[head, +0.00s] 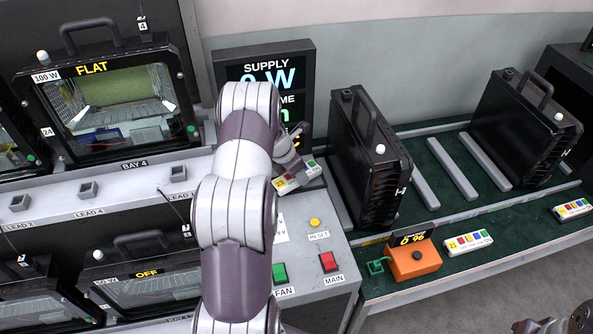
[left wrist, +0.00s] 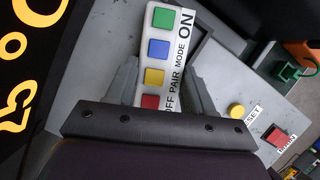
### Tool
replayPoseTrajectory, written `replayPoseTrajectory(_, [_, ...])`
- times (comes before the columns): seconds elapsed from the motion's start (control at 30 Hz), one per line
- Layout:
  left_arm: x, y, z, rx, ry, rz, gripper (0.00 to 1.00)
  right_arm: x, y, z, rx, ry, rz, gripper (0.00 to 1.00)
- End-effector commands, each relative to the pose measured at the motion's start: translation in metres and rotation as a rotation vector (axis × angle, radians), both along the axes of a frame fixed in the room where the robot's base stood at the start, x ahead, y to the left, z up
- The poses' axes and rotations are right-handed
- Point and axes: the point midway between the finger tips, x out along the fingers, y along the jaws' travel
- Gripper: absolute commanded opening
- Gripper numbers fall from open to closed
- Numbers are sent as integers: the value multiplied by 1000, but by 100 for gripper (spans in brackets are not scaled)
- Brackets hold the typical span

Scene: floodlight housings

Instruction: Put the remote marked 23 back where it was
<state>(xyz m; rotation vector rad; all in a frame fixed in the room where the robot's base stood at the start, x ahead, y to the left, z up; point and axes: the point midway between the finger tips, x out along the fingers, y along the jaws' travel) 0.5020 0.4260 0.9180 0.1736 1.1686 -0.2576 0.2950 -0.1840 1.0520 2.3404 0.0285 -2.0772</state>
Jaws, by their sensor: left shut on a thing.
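My left gripper (head: 290,160) is at the back of the grey console, below the supply display, and mostly hidden by my arm in the head view. It is shut on a white remote (head: 298,178) with red, yellow, blue and green buttons. The remote has a yellow tag at its left end, too small to read surely. In the left wrist view the remote (left wrist: 160,48) lies between both fingers (left wrist: 160,85), its lower end hidden by the gripper. I cannot tell whether it touches the console. My right gripper (head: 552,326) only partly shows at the bottom right edge.
Two similar remotes, one (head: 468,243) beside an orange box (head: 415,259) and one (head: 573,209) farther right, lie on the green bench (head: 440,292). Black housings (head: 370,160) stand behind. Fan (head: 280,272), main (head: 329,262) and reset (head: 314,223) buttons are on the console.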

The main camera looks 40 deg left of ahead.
Motion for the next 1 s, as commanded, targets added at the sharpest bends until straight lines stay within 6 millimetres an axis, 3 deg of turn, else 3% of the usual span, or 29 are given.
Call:
replayPoseTrajectory(0.2, [0,0,-7,1,0,0,14,0,0,-4,0,0,0,0])
replayPoseTrajectory(0.23, [0,0,-6,1,0,0,62,0,0,-3,0,0,0,0])
replayPoseTrajectory(0.3, [0,0,-6,0,0,0,78,0,0,-3,0,0,0,0])
replayPoseTrajectory(0.63, [0,0,2,1,-1,-1,78,0,0,2,0,0,0,0])
replayPoseTrajectory(0.73, [-4,2,18,3,-3,-1,78,0,0,2,0,-1,0,0])
replayPoseTrajectory(1.0, [-31,10,86,3,-3,1,78,0,0,0,0,0,0,0])
